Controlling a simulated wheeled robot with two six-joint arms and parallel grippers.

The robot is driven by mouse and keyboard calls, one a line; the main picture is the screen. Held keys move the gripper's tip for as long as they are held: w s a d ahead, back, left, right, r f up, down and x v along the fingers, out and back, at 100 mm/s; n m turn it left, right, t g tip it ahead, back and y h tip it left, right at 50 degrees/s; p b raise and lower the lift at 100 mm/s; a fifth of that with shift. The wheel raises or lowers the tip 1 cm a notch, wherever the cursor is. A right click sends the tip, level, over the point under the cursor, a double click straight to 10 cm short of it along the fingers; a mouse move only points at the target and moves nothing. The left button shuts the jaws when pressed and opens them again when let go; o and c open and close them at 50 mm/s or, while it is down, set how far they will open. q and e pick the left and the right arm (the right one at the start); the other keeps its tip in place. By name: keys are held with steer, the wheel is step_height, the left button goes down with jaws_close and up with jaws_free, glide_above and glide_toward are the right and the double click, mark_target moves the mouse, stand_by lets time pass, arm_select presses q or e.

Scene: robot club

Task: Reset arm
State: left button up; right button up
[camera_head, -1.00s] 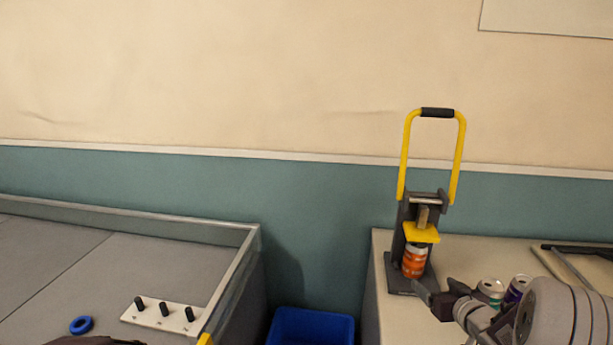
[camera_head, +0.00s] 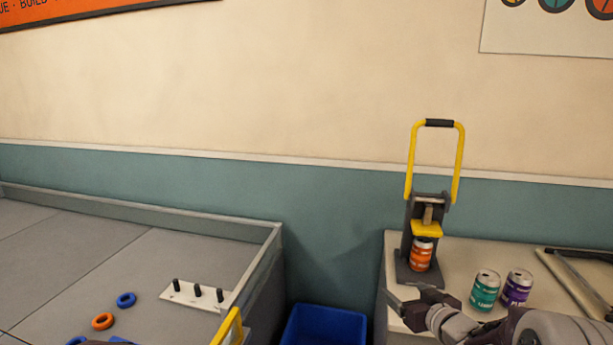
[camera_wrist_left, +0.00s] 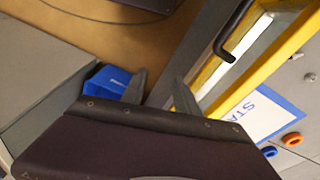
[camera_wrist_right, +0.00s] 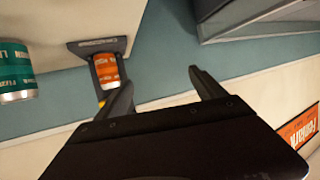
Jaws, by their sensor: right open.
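My right gripper (camera_head: 404,294) is open and empty in the head view, in front of the can crusher (camera_head: 419,228) at the near left edge of the right table. The crusher has a raised yellow handle, and an orange can (camera_head: 421,254) stands upright in it. In the right wrist view the fingers (camera_wrist_right: 160,85) are spread with nothing between them, and the orange can (camera_wrist_right: 106,71) shows beyond them. My left gripper (camera_wrist_left: 158,85) shows only in its wrist view, with its fingers apart and empty.
A teal can (camera_head: 485,291) and a purple can (camera_head: 517,288) stand right of my right gripper. A blue bin (camera_head: 325,325) sits between the tables. The left walled table holds a peg board (camera_head: 196,297) and loose rings, blue (camera_head: 126,300) and orange (camera_head: 103,321).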

steer(key=s+a+f+g, duration=0.2)
steer(key=a+f, duration=0.1)
steer(key=a, duration=0.2)
steer(key=s+a+f+m+g+h, duration=0.1)
steer(key=s+f+g, duration=0.45)
steer(key=s, duration=0.55)
steer(key=s+a+f+m+g+h, duration=0.15)
steer(key=s+f+g, duration=0.4)
steer(key=s, duration=0.55)
step_height(320, 180, up, 18)
steer(key=p, duration=1.8)
steer(key=shift+s+d+t+p, duration=0.15)
steer(key=shift+d+t+p, duration=0.15)
steer(key=shift+d, duration=0.1)
steer(key=shift+f, duration=0.1)
